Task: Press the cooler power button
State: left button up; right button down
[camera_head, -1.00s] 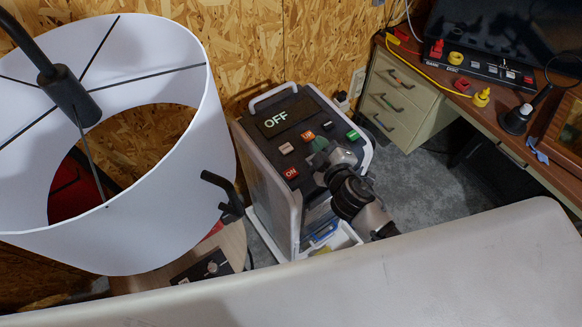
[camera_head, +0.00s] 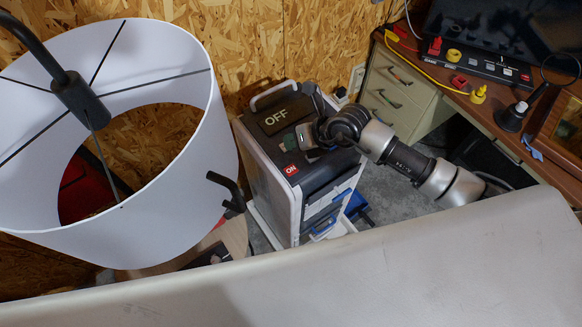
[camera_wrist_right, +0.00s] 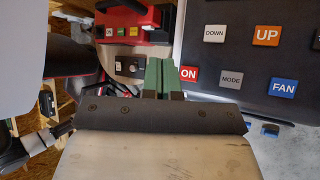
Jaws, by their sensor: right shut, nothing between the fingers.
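The cooler (camera_head: 262,165) is a dark-topped unit with pale edges in the middle of the head view. Its display (camera_head: 277,119) reads OFF. The red ON button (camera_head: 291,168) shows on its top panel, and it also shows in the right wrist view (camera_wrist_right: 189,73). My right gripper (camera_head: 304,135) is over the panel and hides several buttons from the head view. In the right wrist view its green fingers (camera_wrist_right: 160,66) are together and empty, just left of the ON button in the picture. Whether they touch the panel cannot be told. My left gripper is not in view.
A large white lampshade (camera_head: 190,200) fills the left side, with a black hooked bar (camera_head: 228,190) beside it. A pale surface (camera_head: 330,275) crosses the front. A desk (camera_head: 480,115) with small items stands at the right. More buttons, including FAN (camera_wrist_right: 283,87), lie beside ON.

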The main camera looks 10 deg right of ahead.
jog(key=shift+f, duration=0.15)
jog(key=b, duration=0.6)
send_over(292, 168)
notch_tip(292, 168, down, 7)
jog(key=shift+r, duration=0.1)
jog(key=shift+f+b, duration=0.6)
jog(key=shift+f, duration=0.25)
jog(key=shift+s+f, duration=0.1)
jog(key=shift+f, duration=0.05)
dwell(0.9)
jog(key=shift+f, duration=0.25)
jog(key=shift+f+b, duration=0.5)
dwell(0.6)
jog(key=shift+r, duration=0.1)
jog(key=shift+r+p, duration=0.8)
jog(key=shift+p, duration=0.1)
